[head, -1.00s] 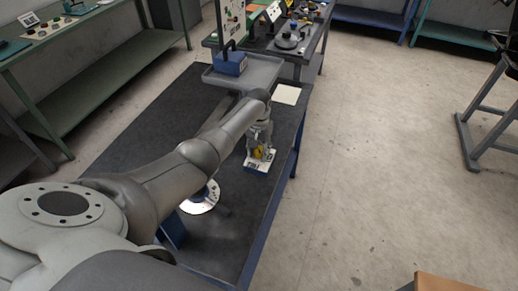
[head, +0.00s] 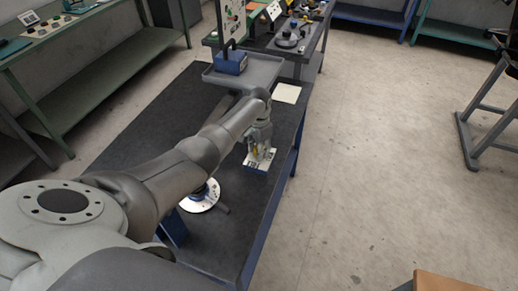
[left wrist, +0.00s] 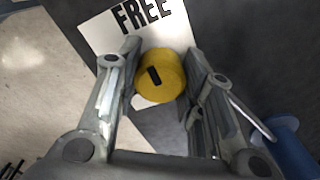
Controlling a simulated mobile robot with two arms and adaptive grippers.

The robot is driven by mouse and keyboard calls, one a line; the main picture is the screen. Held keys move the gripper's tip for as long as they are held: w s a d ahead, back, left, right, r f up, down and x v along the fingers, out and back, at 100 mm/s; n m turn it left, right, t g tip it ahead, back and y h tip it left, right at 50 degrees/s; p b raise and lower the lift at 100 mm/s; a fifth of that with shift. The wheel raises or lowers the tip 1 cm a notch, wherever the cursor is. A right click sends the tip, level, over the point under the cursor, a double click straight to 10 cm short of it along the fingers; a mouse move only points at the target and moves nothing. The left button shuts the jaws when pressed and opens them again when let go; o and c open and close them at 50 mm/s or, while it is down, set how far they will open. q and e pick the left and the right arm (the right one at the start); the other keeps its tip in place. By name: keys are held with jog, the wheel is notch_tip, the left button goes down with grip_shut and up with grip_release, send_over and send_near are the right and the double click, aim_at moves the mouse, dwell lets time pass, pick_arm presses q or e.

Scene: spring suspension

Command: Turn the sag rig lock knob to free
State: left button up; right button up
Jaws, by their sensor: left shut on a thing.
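The yellow lock knob (left wrist: 160,76) sits between the fingers of my left gripper (left wrist: 158,82) in the left wrist view. The gripper is shut on it, with one finger on each side. A short black mark on the knob's face lies slightly tilted. The white plate (left wrist: 100,38) beneath reads "FREE" at its top edge; the rest of its lettering is hidden or out of view. In the head view the plate (head: 254,168) lies on the dark bench, and my left gripper (head: 258,152) reaches down over it. My right gripper is not in view.
A round metal disc (head: 212,203) with a blue part stands nearer on the bench, partly behind my arm. A grey tray (head: 262,72) with a blue box (head: 231,62) is at the far end, beside a cream sheet (head: 286,93). The bench's right edge is close to the plate.

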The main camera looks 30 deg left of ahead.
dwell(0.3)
pick_arm(q)
jog(key=o, duration=1)
jog(key=shift+o, duration=0.2)
jog(key=shift+r, duration=0.15)
notch_tip(320, 180, up, 12)
jog(key=shift+f, duration=0.2)
